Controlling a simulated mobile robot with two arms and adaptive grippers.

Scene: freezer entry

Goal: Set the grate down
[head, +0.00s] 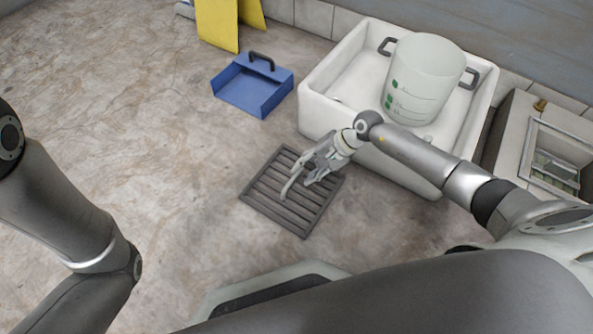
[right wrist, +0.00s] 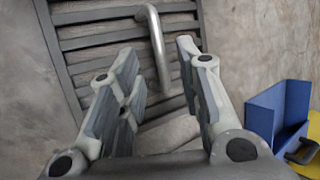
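A dark slatted grate (head: 268,198) lies flat on the floor, as far as I can see, below the front of the white sink. It also fills the upper middle of the right wrist view (right wrist: 95,32), where its grey bar handle (right wrist: 160,52) stands out from the slats. My right gripper (head: 314,172) is over the grate. In the right wrist view its two fingers (right wrist: 158,65) are spread apart, with the handle showing in the gap and no clear contact. My left arm shows at the left of the head view, but its gripper is out of the picture.
A white sink (head: 322,112) holding a translucent bucket (head: 427,78) stands behind my right arm. A blue dustpan (head: 252,88) lies beyond the grate, near a yellow board (head: 217,24). A pale cabinet (head: 520,130) is at the right. The floor left of the grate is clear.

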